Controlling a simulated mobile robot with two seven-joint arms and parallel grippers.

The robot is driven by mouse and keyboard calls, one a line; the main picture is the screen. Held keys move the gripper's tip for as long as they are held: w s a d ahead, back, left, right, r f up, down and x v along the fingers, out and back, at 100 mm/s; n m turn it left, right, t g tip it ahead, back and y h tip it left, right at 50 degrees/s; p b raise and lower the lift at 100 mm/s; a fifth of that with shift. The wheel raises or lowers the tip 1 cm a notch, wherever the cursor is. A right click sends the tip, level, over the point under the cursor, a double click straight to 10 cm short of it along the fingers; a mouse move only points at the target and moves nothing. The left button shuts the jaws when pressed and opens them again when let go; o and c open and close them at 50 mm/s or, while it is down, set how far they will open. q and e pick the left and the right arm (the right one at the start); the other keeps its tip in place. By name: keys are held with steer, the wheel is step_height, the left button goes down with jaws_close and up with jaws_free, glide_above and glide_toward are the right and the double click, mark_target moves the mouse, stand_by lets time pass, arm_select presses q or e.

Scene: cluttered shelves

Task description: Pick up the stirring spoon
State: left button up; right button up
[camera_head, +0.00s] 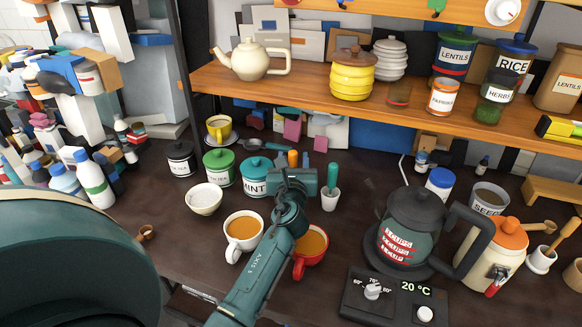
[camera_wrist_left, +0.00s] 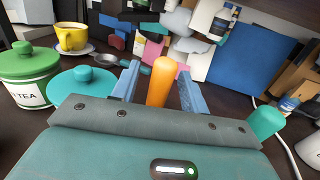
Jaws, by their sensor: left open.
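My left gripper (camera_head: 293,163) reaches over the counter behind the two mugs. Its jaws are open, with the blue fingers (camera_wrist_left: 160,88) on either side of an upright orange handle (camera_wrist_left: 158,82). I see no grip on it, and its lower end is hidden by the gripper. A teal handle (camera_head: 332,176) stands in a small white cup (camera_head: 330,198) just right of the gripper; it also shows in the left wrist view (camera_wrist_left: 266,122). I cannot tell for sure which handle belongs to the stirring spoon. My right gripper is not in view.
A teal-lidded mint jar (camera_head: 256,183) and green-lidded tea jar (camera_head: 219,166) stand left of the gripper. A white mug (camera_head: 243,252) and red mug (camera_head: 311,262) flank my forearm. A kettle (camera_head: 408,225) stands right. A wooden shelf (camera_head: 300,95) overhangs behind.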

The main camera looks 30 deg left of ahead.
arm_select(q)
steer(key=shift+d, duration=0.1)
steer(key=shift+c, duration=0.6)
jaws_close()
steer(key=shift+r, duration=0.1)
